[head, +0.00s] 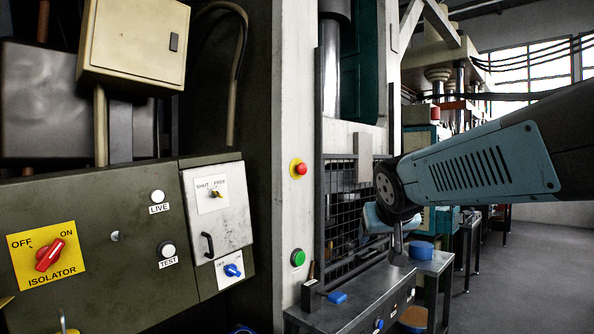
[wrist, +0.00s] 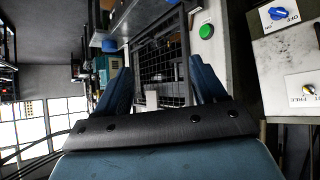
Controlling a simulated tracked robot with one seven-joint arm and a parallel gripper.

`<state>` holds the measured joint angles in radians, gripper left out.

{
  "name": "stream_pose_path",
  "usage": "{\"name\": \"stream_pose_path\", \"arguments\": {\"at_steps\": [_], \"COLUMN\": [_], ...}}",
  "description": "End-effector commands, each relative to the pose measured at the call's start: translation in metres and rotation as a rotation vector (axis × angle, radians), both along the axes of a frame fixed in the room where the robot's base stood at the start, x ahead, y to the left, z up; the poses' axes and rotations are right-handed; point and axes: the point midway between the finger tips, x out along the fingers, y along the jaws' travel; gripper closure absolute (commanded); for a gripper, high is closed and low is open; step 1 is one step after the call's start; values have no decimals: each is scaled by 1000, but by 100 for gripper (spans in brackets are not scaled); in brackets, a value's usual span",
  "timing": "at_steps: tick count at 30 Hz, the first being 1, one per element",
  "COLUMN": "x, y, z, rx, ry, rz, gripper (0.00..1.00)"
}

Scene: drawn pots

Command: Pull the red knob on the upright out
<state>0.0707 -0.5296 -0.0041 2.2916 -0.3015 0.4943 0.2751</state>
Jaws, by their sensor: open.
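The red knob (head: 301,169) sits on a yellow round plate on the pale upright (head: 294,215), in the middle of the head view. It stands above a green button (head: 298,258) on the same upright. The green button also shows in the wrist view (wrist: 206,31), but the red knob does not show there. My gripper (head: 396,248) is to the right of the upright and lower than the knob, apart from it. In the wrist view my gripper (wrist: 162,82) has its two blue fingers spread, with nothing between them and the mesh guard beyond.
A dark mesh guard (head: 345,190) stands right of the upright. Below it is a grey bench (head: 350,306) with a blue-ended item (head: 337,297). A control panel with a red isolator switch (head: 50,255) fills the left. Open floor (head: 530,270) lies at right.

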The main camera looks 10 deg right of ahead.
Motion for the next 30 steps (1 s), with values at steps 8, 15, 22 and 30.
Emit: {"name": "stream_pose_path", "arguments": {"at_steps": [8,15,22,30], "x": [140,240,313,356], "y": [-34,-37,-31,-28], "z": [98,152,161,133], "rx": [-54,-34,49,178], "ry": [-375,-615,-718,-682], "rz": [31,210,471,735], "gripper": [30,30,30,30]}}
